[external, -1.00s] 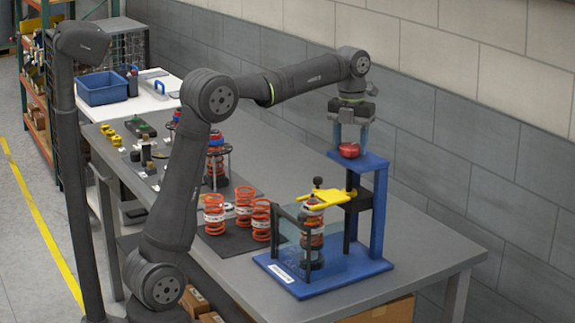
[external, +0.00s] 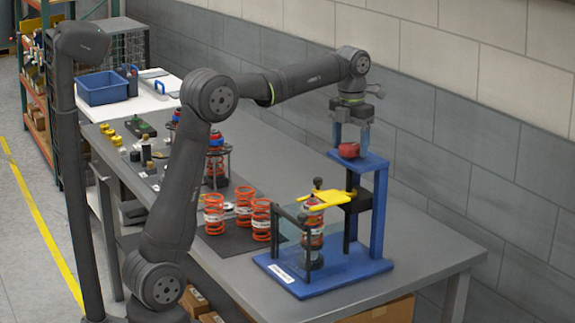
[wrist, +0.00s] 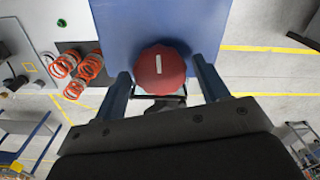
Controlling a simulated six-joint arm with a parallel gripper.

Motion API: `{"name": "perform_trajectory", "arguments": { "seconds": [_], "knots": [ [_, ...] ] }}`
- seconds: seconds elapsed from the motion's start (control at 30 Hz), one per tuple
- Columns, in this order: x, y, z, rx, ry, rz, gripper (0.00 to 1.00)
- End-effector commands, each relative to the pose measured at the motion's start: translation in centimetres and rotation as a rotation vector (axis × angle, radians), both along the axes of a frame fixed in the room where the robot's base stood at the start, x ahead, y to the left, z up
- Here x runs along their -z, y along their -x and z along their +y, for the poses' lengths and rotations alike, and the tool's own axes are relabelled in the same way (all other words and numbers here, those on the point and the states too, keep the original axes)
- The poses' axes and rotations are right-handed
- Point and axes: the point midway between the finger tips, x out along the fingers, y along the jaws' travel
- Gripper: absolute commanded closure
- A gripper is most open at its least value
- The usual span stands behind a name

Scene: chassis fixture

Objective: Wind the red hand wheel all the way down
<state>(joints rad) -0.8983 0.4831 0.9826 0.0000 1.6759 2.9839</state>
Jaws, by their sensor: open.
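The red hand wheel (external: 349,150) sits on top of the blue press frame (external: 379,205). In the wrist view the wheel (wrist: 160,70) has a white line mark and lies between my two fingers. My gripper (external: 350,143) points straight down over the wheel, with its fingers (wrist: 160,85) open on either side and a gap to the wheel visible on both sides. The yellow press plate (external: 322,199) rests at the top of an orange spring assembly (external: 313,225) behind a clear guard. Part of the spring is hidden by the guard frame.
Several loose orange springs (external: 214,214) stand on a dark mat left of the press. A second spring assembly (external: 216,160) stands in a rack farther back. A blue bin (external: 102,88) is on the white table. The grey bench's right front is clear.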

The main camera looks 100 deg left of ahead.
Motion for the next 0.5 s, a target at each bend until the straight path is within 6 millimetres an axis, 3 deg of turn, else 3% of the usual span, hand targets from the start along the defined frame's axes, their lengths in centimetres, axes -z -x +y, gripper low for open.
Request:
{"name": "perform_trajectory", "arguments": {
  "seconds": [0.5],
  "knots": [
    [0.00,0.00,0.00,-0.344,0.000,0.000,0.33]
  ]
}}
